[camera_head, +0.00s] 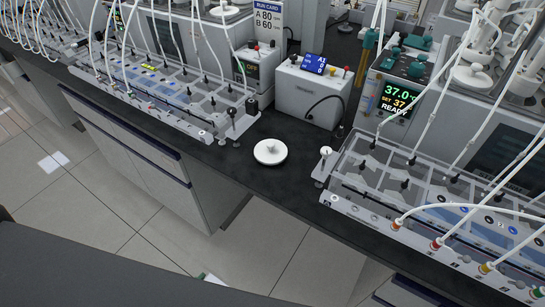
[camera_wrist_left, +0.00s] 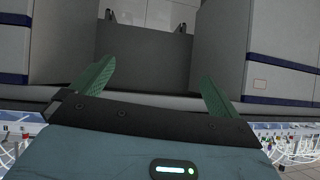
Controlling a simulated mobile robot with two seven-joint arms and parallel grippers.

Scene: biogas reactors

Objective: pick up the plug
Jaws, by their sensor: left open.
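A white round piece with a small raised knob (camera_head: 270,151), which looks like the plug, lies on the dark bench top (camera_head: 240,165) near its front edge. Nothing touches it, and it sits in the gap between two racks. My left gripper (camera_wrist_left: 159,70) shows only in the left wrist view. Its two green fingers are spread apart with nothing between them. Grey cabinet fronts and a dark recess lie beyond the fingers, and the plug is not seen there. My right gripper is in neither view.
A left rack (camera_head: 190,118) and a right rack (camera_head: 350,205) with tubing flank the gap. A grey box with a blue display (camera_head: 312,95) stands behind, its black cable reaching the bench. A reactor display (camera_head: 398,98) reads 37. Open tiled floor (camera_head: 130,225) lies in front.

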